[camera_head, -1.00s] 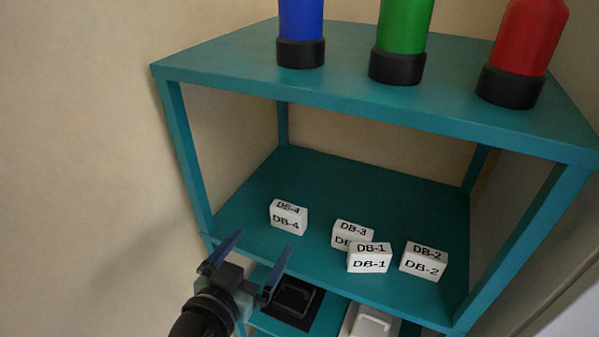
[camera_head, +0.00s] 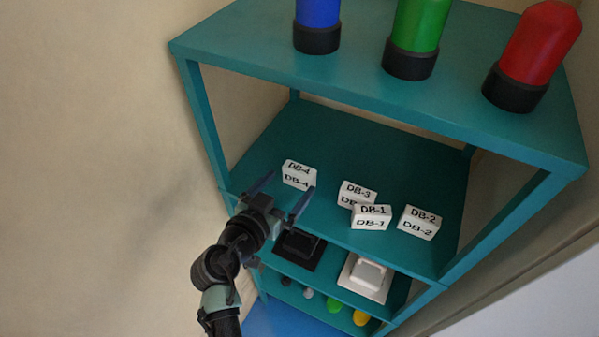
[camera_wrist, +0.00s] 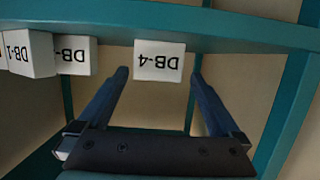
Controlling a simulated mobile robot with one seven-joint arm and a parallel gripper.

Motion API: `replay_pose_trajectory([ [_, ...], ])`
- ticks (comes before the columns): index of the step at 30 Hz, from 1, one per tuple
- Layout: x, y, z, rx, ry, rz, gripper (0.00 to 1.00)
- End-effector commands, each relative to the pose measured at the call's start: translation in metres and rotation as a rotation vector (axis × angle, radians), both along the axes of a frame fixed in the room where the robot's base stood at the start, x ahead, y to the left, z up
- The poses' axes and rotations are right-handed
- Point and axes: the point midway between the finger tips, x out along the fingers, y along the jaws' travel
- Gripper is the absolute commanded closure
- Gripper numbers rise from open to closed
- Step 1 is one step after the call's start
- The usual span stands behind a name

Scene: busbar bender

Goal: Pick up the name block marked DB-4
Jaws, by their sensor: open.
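The white DB-4 name block (camera_head: 298,175) stands on the teal middle shelf, at the left of the group of blocks. In the wrist view the DB-4 block (camera_wrist: 159,61) shows upside down, just beyond and between the fingertips. My gripper (camera_head: 288,190) is open and empty, with its two blue fingers pointing at the block from the shelf's front edge. In the wrist view my gripper (camera_wrist: 160,78) has one finger on each side of the block's outline. I cannot tell whether the tips reach past its front face.
The DB-3 block (camera_head: 357,191), DB-1 block (camera_head: 371,217) and DB-2 block (camera_head: 419,222) stand to the right. The top board (camera_head: 350,75) overhangs the shelf and carries blue, green and red cylinders. A left post (camera_head: 205,125) stands near my arm. Black and white items sit below.

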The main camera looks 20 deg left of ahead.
Motion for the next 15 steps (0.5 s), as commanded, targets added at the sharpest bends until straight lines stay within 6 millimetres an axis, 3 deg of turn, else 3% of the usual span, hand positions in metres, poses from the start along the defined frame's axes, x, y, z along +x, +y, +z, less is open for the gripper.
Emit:
replay_pose_trajectory([
  [15, 0.048, -0.013, -0.007, -0.001, -0.001, -0.002, 0.0],
])
